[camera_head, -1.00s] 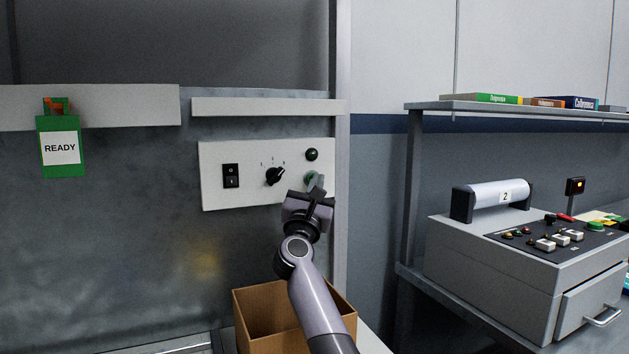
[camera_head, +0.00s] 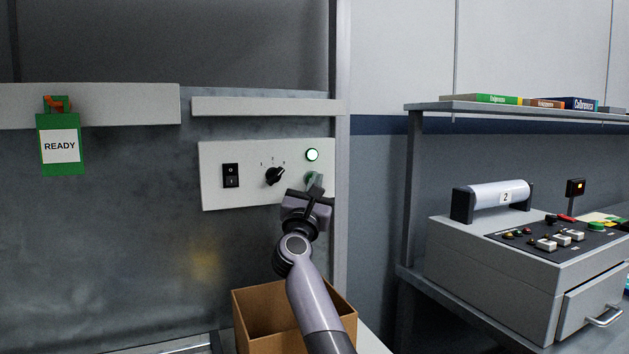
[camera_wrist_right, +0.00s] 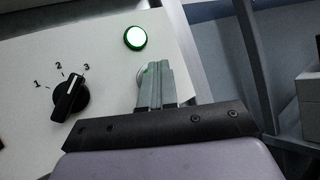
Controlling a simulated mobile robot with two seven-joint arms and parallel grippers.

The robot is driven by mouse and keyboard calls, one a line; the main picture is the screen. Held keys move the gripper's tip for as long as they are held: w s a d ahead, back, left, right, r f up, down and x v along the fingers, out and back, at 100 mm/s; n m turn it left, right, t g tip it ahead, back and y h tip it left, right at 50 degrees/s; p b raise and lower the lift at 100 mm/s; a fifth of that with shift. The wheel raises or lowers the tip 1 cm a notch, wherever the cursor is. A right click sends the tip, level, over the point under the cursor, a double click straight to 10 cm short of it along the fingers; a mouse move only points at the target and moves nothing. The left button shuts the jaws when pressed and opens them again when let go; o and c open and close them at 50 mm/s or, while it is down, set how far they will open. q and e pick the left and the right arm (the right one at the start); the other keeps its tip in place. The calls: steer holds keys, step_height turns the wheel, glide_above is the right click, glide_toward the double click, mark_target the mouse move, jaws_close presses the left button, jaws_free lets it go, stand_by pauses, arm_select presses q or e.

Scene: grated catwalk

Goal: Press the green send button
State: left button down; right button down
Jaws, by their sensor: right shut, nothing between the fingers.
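The green send button (camera_head: 310,178) is on the lower right of a pale control panel (camera_head: 222,199), largely hidden behind my right gripper. My right gripper (camera_head: 316,184) is shut and empty, its fingertips at the button. In the right wrist view the closed fingers (camera_wrist_right: 157,78) cover most of the button, with a sliver of its rim at their left. They appear to touch it. The round lamp (camera_head: 312,155) above the button is lit white inside a green rim, and it also shows lit in the right wrist view (camera_wrist_right: 135,38). My left gripper is not in view.
A black rotary knob (camera_head: 274,176) points to 3, left of the button. A rocker switch (camera_head: 231,175) is further left. An open cardboard box (camera_head: 262,336) stands below the panel. A green READY tag (camera_head: 60,146) hangs at left. A grey console (camera_head: 482,257) stands at right.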

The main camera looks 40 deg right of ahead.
steer(key=shift+s+a, duration=0.1)
steer(key=shift+s, duration=0.15)
steer(key=s+a+p, duration=0.1)
steer(key=s+p, duration=0.2)
steer(key=s, duration=0.2)
steer(key=shift+s+a+p, duration=0.4)
stand_by(0.6)
